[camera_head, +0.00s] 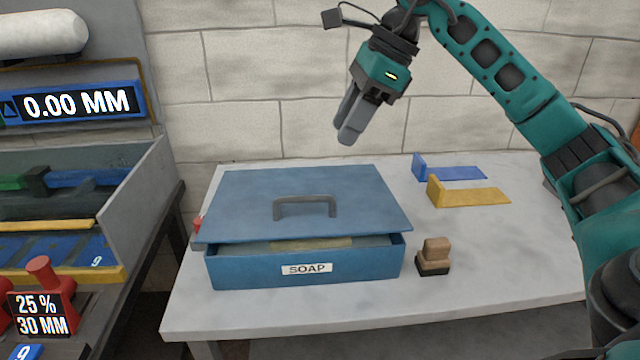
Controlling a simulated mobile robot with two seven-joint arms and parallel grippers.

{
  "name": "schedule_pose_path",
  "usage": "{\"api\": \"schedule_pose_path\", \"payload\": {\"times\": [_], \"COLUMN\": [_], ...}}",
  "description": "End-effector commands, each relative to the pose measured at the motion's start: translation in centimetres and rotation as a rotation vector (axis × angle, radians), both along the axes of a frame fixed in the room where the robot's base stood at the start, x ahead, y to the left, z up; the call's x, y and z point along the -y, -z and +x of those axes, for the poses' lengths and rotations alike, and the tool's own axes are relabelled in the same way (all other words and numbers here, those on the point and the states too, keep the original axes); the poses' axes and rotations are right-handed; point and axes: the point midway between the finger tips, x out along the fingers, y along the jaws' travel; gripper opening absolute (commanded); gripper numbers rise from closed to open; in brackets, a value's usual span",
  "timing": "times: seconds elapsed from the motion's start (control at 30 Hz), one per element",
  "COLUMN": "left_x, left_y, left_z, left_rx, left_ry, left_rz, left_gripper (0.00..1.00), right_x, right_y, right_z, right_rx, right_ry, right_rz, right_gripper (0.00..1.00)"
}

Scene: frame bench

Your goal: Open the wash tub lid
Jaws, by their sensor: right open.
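The wash tub (240,271) is a blue box with a white SOAP label on its front, standing on the light grey table. Its blue lid (240,205) has a grey handle (305,203) on top. The lid's front edge sits raised above the tub's rim, leaving a gap where something yellowish shows inside. My right gripper (349,133) is open and empty. It is high above and behind the lid, apart from it, with its fingers pointing down. My left gripper is not in view.
A wooden stamp (435,257) stands close to the tub's right side. A blue bracket (455,173) and a yellow bracket (472,196) lie behind it on the table (500,260). At left is a bench with a tray (130,215) and a red weight (50,285).

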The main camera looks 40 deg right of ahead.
Motion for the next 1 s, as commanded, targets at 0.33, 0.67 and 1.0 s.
{"api": "schedule_pose_path", "payload": {"times": [0.33, 0.67, 1.0], "left_x": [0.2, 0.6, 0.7], "left_y": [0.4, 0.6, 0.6], "left_z": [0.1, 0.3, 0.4], "left_rx": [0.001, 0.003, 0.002], "left_ry": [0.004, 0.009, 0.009], "left_rz": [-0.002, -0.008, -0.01], "left_gripper": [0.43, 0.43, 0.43], "right_x": [0.2, -1.8, -2.7], "right_y": [3.3, 9.4, 12.1], "right_z": [0.4, 2.2, 3.0], "right_rx": [-0.027, -0.026, -0.022], "right_ry": [0.014, 0.014, 0.016], "right_rz": [-0.053, -0.049, -0.049], "right_gripper": [0.4, 0.4, 0.4]}}
